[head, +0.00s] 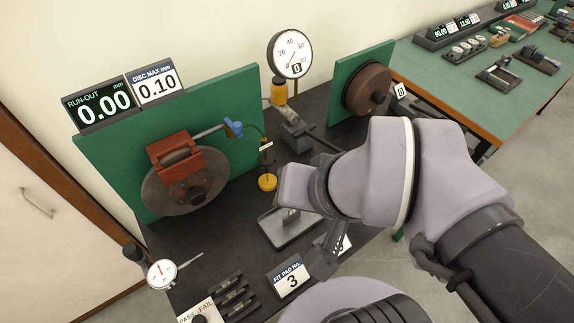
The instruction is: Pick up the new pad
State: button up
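A dark rack (231,296) at the front left of the black bench holds several small dark pads side by side. A sign (290,279) beside it reads "FIT PAD No. 3". Which pad is number 3 is too small to tell. My arm reaches in from the right. What looks like my gripper (327,252) is a dark, narrow part below my wrist, right of the sign and apart from the rack. My wrist hides part of it, and its finger gap does not show. I see no pad in it.
A grey tray (290,236) with a small item lies behind the sign. A red caliper (174,152) sits over a brake disc (186,193) on a green panel (115,160). A dial gauge (161,273) stands near the rack. A green bench (450,90) is at the right.

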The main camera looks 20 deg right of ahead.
aim_at(226, 285)
jog(key=k+j, duration=0.1)
jog(key=k, duration=0.2)
jog(key=k+u, duration=0.1)
jog(key=k, duration=0.2)
jog(key=k+j+u, duration=0.15)
jog(key=u, duration=0.35)
jog(key=k+j, duration=0.05)
jog(key=k, duration=0.05)
